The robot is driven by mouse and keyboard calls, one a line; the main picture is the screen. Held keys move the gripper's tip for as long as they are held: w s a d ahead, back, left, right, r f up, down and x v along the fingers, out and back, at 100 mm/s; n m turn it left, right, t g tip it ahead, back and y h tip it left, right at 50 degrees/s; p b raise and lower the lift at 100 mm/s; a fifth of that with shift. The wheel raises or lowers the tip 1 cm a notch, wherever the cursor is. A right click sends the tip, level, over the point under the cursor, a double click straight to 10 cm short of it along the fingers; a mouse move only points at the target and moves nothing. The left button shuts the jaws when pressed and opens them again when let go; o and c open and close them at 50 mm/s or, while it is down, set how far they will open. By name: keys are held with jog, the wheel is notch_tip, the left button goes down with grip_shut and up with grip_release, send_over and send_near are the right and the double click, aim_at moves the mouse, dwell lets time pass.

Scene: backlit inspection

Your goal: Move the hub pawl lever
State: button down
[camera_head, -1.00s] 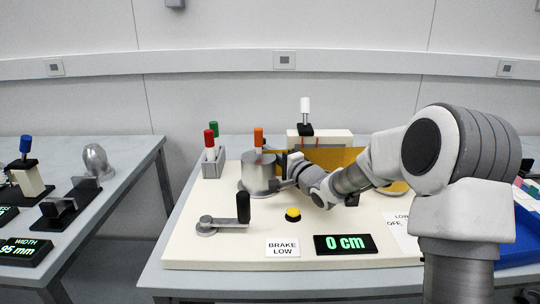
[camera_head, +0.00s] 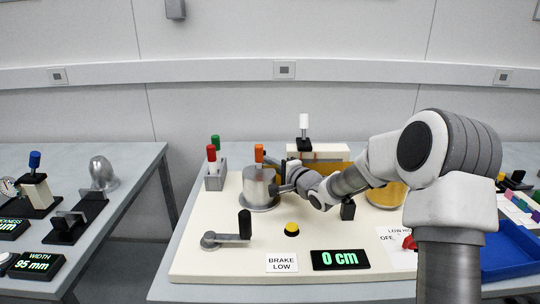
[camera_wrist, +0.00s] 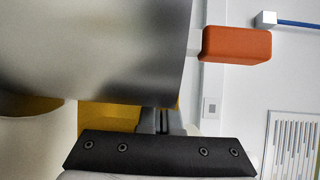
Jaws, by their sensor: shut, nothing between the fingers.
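The hub is a grey metal drum (camera_head: 258,186) on the cream board. A lever with an orange handle (camera_head: 259,153) stands up at its top; I take this as the pawl lever. In the wrist view the orange handle (camera_wrist: 236,44) is at upper right, beside the large blurred drum (camera_wrist: 95,45). My gripper (camera_head: 276,189) is at the drum's right side, below the orange handle and apart from it. In the wrist view my gripper (camera_wrist: 161,120) is shut and empty, its fingers partly hidden by the drum. Whether it touches the drum I cannot tell.
A crank with a black grip (camera_head: 244,224), a yellow button (camera_head: 292,229) and a display reading 0 cm (camera_head: 341,260) are at the front. Red and green handles (camera_head: 212,153) stand left of the drum. A white-handled lever (camera_head: 304,122) stands behind. A blue tray (camera_head: 512,250) is at right.

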jog(key=shift+w+r+m+g+h+p, duration=0.3)
jog(key=shift+r+p, duration=0.05)
jog(key=shift+p, duration=1.5)
jog(key=shift+f+p, duration=0.15)
jog(key=shift+p, duration=0.2)
